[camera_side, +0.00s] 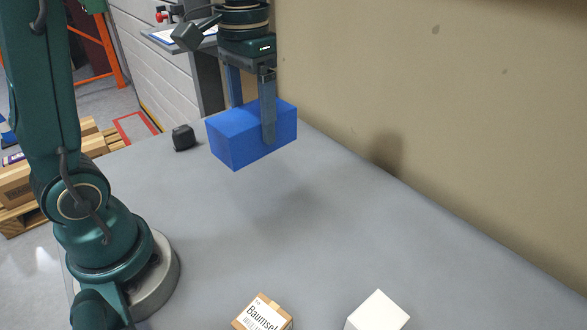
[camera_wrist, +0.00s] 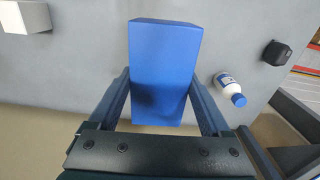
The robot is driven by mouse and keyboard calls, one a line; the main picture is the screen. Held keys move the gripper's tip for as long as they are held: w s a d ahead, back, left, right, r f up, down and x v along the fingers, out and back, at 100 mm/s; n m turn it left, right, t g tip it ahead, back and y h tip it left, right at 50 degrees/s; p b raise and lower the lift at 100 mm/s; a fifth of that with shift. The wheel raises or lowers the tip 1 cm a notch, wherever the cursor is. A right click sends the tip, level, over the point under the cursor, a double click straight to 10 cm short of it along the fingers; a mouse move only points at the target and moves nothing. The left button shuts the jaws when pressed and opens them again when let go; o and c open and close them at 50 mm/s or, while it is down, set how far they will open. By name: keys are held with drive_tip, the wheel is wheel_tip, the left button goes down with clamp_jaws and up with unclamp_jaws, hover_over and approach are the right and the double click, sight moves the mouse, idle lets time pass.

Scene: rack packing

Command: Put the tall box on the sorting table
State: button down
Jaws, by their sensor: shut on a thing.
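A blue box (camera_side: 235,137) is held lengthwise in my gripper (camera_side: 252,120), above the grey table (camera_side: 300,235). A soft shadow lies on the table below it, apart from it. My gripper's two fingers are shut on the box's sides. In the wrist view the blue box (camera_wrist: 163,70) sits between the two fingers (camera_wrist: 163,95). The blue box is the only long box in view; I cannot tell for sure that it is the one called tall.
A brown box with a printed label (camera_side: 262,314) and a white box (camera_side: 378,312) stand at the near edge. A small black object (camera_side: 183,137) is at the far left. A white bottle with a blue cap (camera_wrist: 230,88) shows in the wrist view. A beige wall (camera_side: 450,110) borders the right.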

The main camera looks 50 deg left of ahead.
drive_tip(key=n, duration=0.3)
drive_tip(key=shift+w+a, duration=0.25)
drive_tip(key=shift+w, duration=0.1)
drive_tip(key=s+a+f+n, duration=0.1)
drive_tip(key=a+f+n, duration=0.2)
drive_tip(key=a+n, duration=1)
drive_tip(key=shift+a+f+n, duration=0.3)
drive_tip(key=shift+n, duration=0.6)
drive_tip(key=shift+s, duration=0.1)
drive_tip(key=w+d+f, duration=0.2)
drive_tip(key=d, duration=0.1)
drive_tip(key=w+d+f, duration=0.5)
drive_tip(key=d, duration=0.1)
drive_tip(key=shift+w+f, duration=0.15)
drive_tip(key=shift+w, duration=0.1)
drive_tip(key=shift+f, duration=1.7)
drive_tip(key=shift+f, duration=0.1)
